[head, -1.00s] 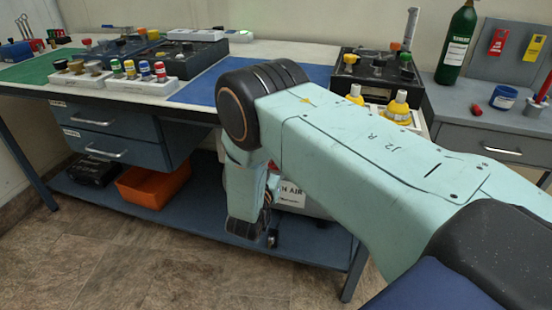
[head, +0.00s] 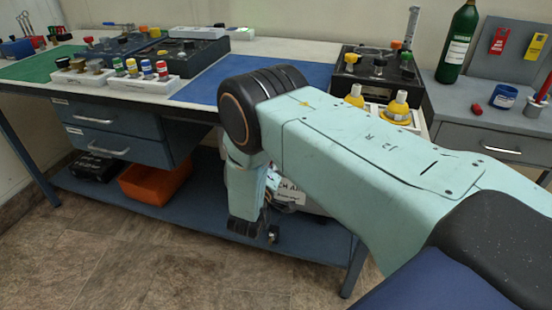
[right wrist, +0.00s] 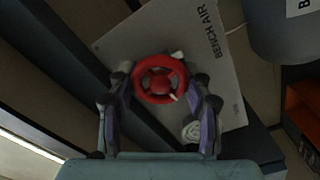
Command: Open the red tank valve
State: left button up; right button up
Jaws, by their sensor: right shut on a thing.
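In the right wrist view a red handwheel (right wrist: 160,68) with a round hub stands in front of a grey panel (right wrist: 200,30) lettered "BENCH AIR". My right gripper (right wrist: 161,92) has one finger at each side of the wheel and is shut on it. In the head view my right arm comes in from the right and bends down before the bench. There the wheel and the fingertips are hidden behind my arm. Part of the white lettered panel (head: 290,194) shows beside my wrist under the bench. My left gripper is not in view.
The bench's lower shelf (head: 185,225) holds an orange bin (head: 155,185) and a dark box. Above are drawers (head: 120,140) and the crowded benchtop. A green bottle (head: 458,42) stands at the right. The floor in front is clear.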

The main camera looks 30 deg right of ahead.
jog(key=n, duration=0.4)
jog(key=shift+f+n, duration=0.2)
jog(key=shift+n, duration=0.2)
jog(key=n, duration=0.3)
jog(key=shift+n, duration=0.3)
jog(key=n, duration=0.3)
jog(key=shift+s+f, duration=0.1)
jog(key=shift+n, duration=2)
jog(key=o, duration=1.2)
